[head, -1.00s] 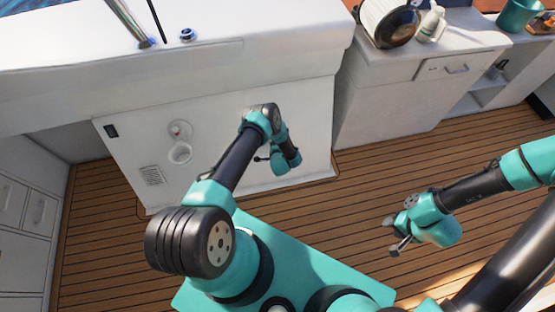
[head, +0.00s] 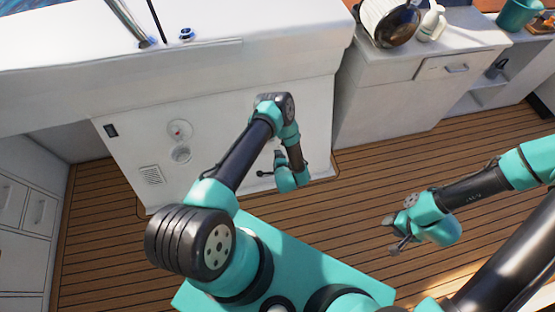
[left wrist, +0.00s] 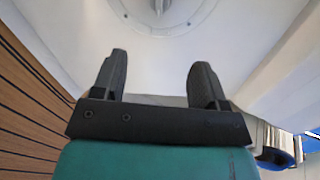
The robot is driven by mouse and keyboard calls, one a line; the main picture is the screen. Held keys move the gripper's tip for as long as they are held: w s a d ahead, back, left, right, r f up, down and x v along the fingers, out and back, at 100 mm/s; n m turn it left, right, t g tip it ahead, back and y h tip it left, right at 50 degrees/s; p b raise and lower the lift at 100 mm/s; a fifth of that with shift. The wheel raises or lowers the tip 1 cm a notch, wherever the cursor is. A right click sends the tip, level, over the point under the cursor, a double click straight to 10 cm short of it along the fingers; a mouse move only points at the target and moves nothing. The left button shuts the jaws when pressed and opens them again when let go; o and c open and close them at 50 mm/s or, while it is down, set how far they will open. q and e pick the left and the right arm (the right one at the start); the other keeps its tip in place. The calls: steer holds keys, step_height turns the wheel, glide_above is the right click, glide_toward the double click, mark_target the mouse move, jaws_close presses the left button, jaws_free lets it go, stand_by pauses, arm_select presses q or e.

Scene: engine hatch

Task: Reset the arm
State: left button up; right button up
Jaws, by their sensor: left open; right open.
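My left arm reaches from the lower left up to the white panel in the head view. My left gripper (head: 268,174) is in front of the panel's lower right part, partly hidden by its own wrist. In the left wrist view its two dark fingers (left wrist: 157,85) stand apart with nothing between them. My right gripper (head: 396,234) is open and empty above the wooden deck, at the right of the head view.
The white panel (head: 225,165) has a round fitting (head: 180,130), a round cup-like part (head: 181,154) and a vent (head: 150,175). The deck (head: 355,190) between is clear.

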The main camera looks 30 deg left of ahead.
stand_by(0.3)
arm_select(q)
steer(key=s+d+r+n+g+h, duration=0.2)
steer(key=d+r+n+g+h, duration=0.15)
steer(key=r+n+h, duration=0.7)
steer(key=s+d+r+n+g, duration=0.1)
steer(key=s+r+g, duration=0.1)
steer(key=s+r, duration=0.5)
steer(key=s+d+r+n+g+h, duration=0.1)
steer(key=s+d+r+n+g, duration=0.1)
steer(key=s+r, duration=0.5)
steer(key=shift+s+r+g, duration=0.25)
steer(key=shift+r+g, duration=0.4)
steer(key=shift+r, duration=0.25)
